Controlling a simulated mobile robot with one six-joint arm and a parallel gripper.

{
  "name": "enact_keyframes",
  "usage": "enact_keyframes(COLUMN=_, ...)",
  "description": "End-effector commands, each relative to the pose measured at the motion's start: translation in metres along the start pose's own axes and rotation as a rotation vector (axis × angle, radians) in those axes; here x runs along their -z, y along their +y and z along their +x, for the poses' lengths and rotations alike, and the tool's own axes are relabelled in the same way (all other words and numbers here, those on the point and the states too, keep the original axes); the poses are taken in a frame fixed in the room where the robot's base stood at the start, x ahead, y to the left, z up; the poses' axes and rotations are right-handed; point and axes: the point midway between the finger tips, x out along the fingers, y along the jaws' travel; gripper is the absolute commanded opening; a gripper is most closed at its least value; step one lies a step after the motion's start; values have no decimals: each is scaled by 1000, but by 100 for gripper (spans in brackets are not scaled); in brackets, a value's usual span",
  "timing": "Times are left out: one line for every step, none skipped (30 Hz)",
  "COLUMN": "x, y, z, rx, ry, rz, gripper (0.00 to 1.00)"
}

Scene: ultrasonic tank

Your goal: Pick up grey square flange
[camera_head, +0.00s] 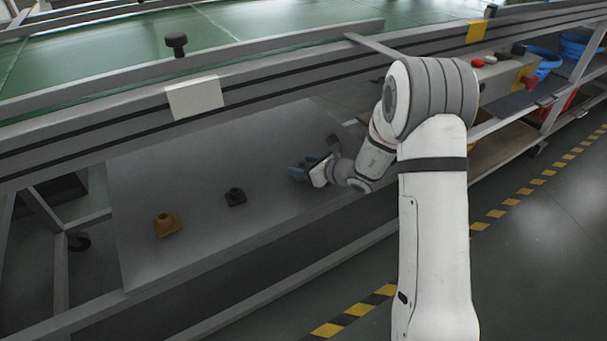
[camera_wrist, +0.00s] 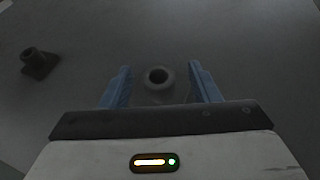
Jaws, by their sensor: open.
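A grey flange (camera_wrist: 158,82) with a round, hollow neck lies on the grey shelf, between the blue fingers of my gripper (camera_wrist: 160,70) in the wrist view. The fingers stand apart on its left and right, with a gap on each side. Its base is dim and partly cut off by my gripper body. In the head view my gripper (camera_head: 305,171) is low over the shelf's right part, and I cannot make out the grey flange there.
A dark square flange (camera_head: 235,197) and a yellow square flange (camera_head: 167,224) stand on the shelf (camera_head: 200,260) to the left. The dark one also shows in the wrist view (camera_wrist: 38,64). A conveyor frame rail (camera_head: 270,80) runs above the shelf.

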Motion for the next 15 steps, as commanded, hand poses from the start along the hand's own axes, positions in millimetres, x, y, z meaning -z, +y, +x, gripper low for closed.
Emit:
enact_keyframes(x=2, y=0, z=8, rx=-2, ry=0, rz=-1, gripper=56)
enact_keyframes(x=2, y=0, z=10, rx=-1, ry=0, rz=0, gripper=56)
enact_keyframes(x=1, y=0, z=12, rx=-1, ry=0, rz=0, gripper=56)
enact_keyframes(x=0, y=0, z=13, rx=0, ry=0, rz=0, gripper=56)
enact_keyframes(x=0, y=0, z=13, rx=0, ry=0, rz=0, gripper=56)
enact_keyframes(x=0, y=0, z=12, rx=0, ry=0, rz=1, gripper=56)
enact_keyframes(x=0, y=0, z=12, rx=0, ry=0, rz=1, gripper=56)
enact_keyframes(x=0, y=0, z=12, rx=0, ry=0, rz=0, gripper=56)
enact_keyframes(x=0, y=0, z=12, rx=0, ry=0, rz=0, gripper=56)
enact_keyframes(x=0, y=0, z=12, rx=0, ry=0, rz=0, gripper=53)
enact_keyframes(x=0, y=0, z=12, rx=0, ry=0, rz=0, gripper=51)
enact_keyframes(x=0, y=0, z=12, rx=0, ry=0, rz=0, gripper=48)
enact_keyframes(x=0, y=0, z=12, rx=-1, ry=0, rz=0, gripper=45)
enact_keyframes(x=0, y=0, z=12, rx=-1, ry=0, rz=0, gripper=43)
enact_keyframes(x=0, y=0, z=12, rx=-1, ry=0, rz=0, gripper=39)
